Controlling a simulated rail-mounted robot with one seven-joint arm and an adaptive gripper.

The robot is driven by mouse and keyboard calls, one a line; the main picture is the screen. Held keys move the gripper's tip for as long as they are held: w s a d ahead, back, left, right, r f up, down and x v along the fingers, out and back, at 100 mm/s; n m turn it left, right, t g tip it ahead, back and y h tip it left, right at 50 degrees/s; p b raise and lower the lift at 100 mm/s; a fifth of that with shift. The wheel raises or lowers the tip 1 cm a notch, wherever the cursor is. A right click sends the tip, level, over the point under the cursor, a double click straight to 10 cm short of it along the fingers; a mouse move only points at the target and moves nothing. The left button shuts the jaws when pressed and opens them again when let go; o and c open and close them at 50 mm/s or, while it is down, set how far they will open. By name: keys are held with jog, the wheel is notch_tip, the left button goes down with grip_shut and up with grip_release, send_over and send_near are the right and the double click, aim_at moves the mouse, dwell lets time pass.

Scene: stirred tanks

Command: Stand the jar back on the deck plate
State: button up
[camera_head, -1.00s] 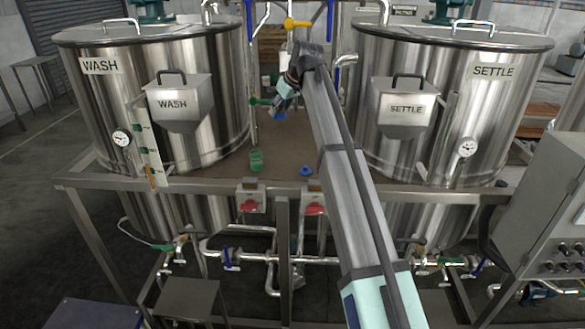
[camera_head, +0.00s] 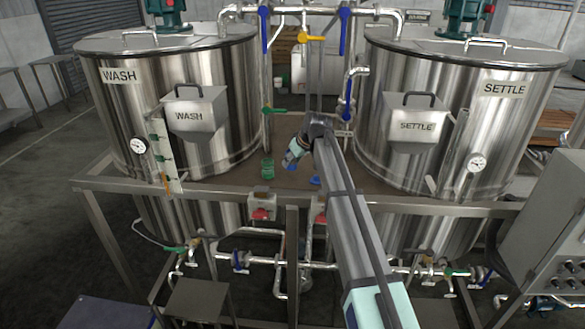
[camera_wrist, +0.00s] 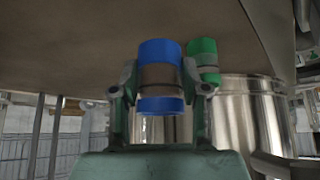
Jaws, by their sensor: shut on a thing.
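The jar (camera_wrist: 159,76), blue at both ends with a grey-brown middle band, is between the two fingers of my gripper (camera_wrist: 160,92) in the wrist view. My gripper (camera_head: 292,160) is shut on it. In the head view the jar (camera_head: 288,164) is a small blue shape at the gripper, low over the brown deck plate (camera_head: 240,177); I cannot tell whether it touches. The deck plate (camera_wrist: 70,45) fills the top of the wrist view, so that picture looks upside down. The jar's upper picture end faces the plate.
A green jar (camera_head: 267,168) stands on the plate just left of my gripper; it also shows in the wrist view (camera_wrist: 203,62). A flat blue piece (camera_head: 315,180) lies right of the gripper. The WASH tank (camera_head: 175,100) and SETTLE tank (camera_head: 450,120) flank the plate.

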aim_at(295, 165)
jog(key=shift+f+p, duration=0.5)
jog(key=shift+f, duration=1.5)
jog(key=shift+f, duration=0.15)
jog(key=o, duration=1.3)
jog(key=shift+r, duration=0.2)
jog(key=b+v, duration=0.3)
jog(key=v, duration=0.9)
